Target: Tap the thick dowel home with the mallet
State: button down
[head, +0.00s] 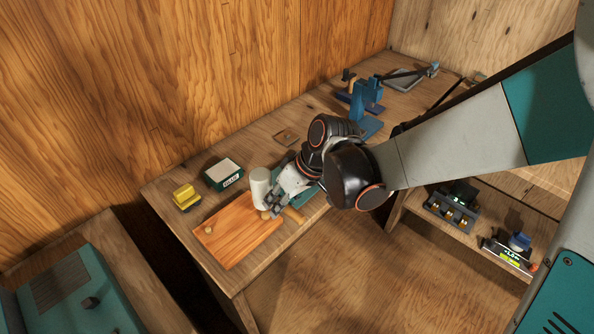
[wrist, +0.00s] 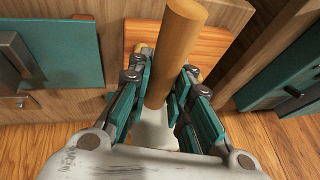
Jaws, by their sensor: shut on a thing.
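My gripper (head: 278,205) is shut on the wooden handle of the mallet (head: 260,187), whose white head shows at the left of my fingers. In the wrist view, the mallet handle (wrist: 178,50) stands between the teal finger pads of my gripper (wrist: 160,95). An orange-brown wooden board (head: 237,237) lies on the bench below. One short dowel (head: 208,229) stands at its left end. Another dowel (head: 265,214) shows at its right end, close to my fingers. I cannot tell which dowel is thicker, or whether the mallet touches anything.
A yellow block (head: 186,198) and a dark green box (head: 223,175) labelled GLUE sit behind the board. A blue vise-like tool (head: 366,105) stands farther back on the bench (head: 316,104). The bench's front edge runs close to the board.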

jog(key=shift+s+f, duration=0.1)
notch_tip(320, 180, down, 6)
jog(key=b, duration=0.5)
jog(key=shift+r, duration=0.35)
jog(key=shift+r+p, duration=0.35)
jog(key=shift+p, duration=0.15)
jog(key=shift+r+p, duration=1.15)
jog(key=shift+r, duration=0.55)
jog(key=shift+r, duration=0.3)
